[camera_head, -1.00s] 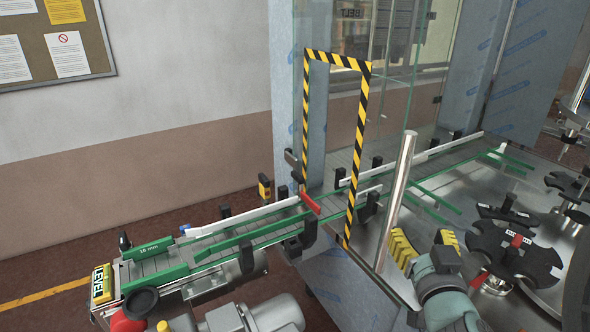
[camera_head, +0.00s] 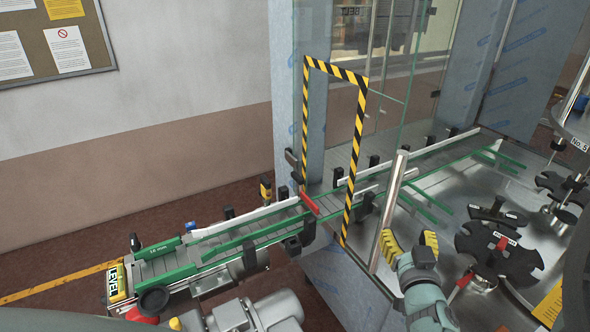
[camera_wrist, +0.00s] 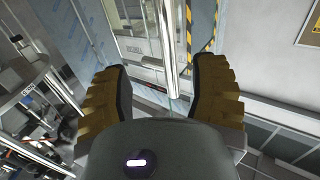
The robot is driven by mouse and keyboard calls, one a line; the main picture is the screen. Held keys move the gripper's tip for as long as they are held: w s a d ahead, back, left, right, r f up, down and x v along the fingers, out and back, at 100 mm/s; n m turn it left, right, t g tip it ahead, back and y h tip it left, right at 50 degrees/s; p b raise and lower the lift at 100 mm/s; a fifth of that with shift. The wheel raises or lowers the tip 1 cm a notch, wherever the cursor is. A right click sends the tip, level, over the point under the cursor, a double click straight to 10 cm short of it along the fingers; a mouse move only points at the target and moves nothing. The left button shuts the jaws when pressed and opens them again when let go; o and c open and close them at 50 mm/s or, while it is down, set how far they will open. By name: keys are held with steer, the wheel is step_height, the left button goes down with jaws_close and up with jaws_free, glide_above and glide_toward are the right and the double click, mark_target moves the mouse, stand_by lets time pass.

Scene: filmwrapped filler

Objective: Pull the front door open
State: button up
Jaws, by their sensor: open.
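The front door (camera_head: 418,125) is a clear glass panel in the head view. An upright polished bar handle (camera_head: 395,195) stands at its lower left part. My gripper (camera_head: 406,243) has two ridged yellow fingers. It is open and empty, just right of the handle's lower end in the head view. In the wrist view the handle (camera_wrist: 165,45) runs down between the two spread fingers of my gripper (camera_wrist: 162,70), and neither finger touches it. How far the bar reaches in between them is hard to tell.
A yellow-black striped frame (camera_head: 349,178) borders an opening left of the handle. A conveyor (camera_head: 240,232) with green rails passes through it. Black star wheels (camera_head: 498,255) and a metal deck (camera_head: 440,255) lie at the right. A motor (camera_head: 265,312) sits at the front.

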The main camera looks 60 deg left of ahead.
mark_target(392, 203)
steer(key=shift+s+a+p+x, duration=0.15)
steer(key=shift+p+x, duration=0.25)
steer(key=shift+x, duration=1.55)
steer(key=shift+s+a+p+x, duration=0.1)
steer(key=shift+p+x, duration=0.25)
steer(key=shift+x, duration=1.6)
steer(key=shift+s+a+p+x, duration=0.15)
steer(key=shift+p+x, duration=0.25)
steer(key=shift+x, duration=1.55)
steer(key=shift+d+r, duration=0.1)
jaws_close()
